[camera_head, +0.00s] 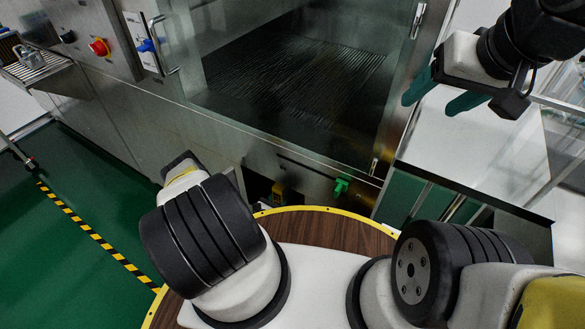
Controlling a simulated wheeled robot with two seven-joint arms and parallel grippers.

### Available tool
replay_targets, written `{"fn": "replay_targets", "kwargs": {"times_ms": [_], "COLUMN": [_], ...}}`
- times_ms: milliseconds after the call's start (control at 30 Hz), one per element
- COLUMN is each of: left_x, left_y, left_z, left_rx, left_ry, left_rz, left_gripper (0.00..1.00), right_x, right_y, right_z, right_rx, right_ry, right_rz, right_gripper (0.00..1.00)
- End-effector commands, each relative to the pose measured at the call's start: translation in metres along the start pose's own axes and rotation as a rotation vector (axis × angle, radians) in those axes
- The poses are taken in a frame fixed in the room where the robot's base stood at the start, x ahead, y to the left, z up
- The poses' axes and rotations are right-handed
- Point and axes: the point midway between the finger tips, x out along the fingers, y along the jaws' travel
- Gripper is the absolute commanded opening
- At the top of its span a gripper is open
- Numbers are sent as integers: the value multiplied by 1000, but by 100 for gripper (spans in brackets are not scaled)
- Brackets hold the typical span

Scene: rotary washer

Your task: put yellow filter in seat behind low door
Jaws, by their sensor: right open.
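My own base and left arm partly cover this area. A green handle or latch (341,187) sits to the right of it on the low panel (312,178). I cannot tell how far the low door is open. My right gripper (428,104), with teal fingers, is open and empty at the upper right, above the side table. My left arm shows in the lower middle, but its gripper is not in view.
The washer's large chamber (300,75) has a ribbed dark floor. A white-topped side table (475,150) stands at the right. The green floor (80,180) at the left is clear.

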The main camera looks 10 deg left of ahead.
Motion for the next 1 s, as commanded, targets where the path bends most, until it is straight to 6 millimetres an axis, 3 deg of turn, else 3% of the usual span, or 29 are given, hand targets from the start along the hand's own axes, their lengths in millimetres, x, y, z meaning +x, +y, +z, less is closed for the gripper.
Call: {"fn": "replay_targets", "kwargs": {"times_ms": [167, 533, 567, 667, 1000], "left_x": [3, 4, 3, 4, 4], "left_y": [-1, 0, 0, 0, 0], "left_z": [-20, -24, -25, -25, -23], "left_rx": [3, 0, 0, 0, 1], "left_ry": [-1, 0, 1, 1, 0], "left_rz": [-2, 1, 1, 0, 0], "left_gripper": [0, 0, 43, 62, 63], "right_x": [0, 0, 0, 0, 0], "right_y": [0, 0, 0, 0, 0], "right_z": [0, 0, 0, 0, 0], "right_rx": [0, 0, 0, 0, 0], "right_ry": [0, 0, 0, 0, 0], "right_rz": [0, 0, 0, 0, 0], "right_gripper": [63, 63, 63, 63, 63]}}
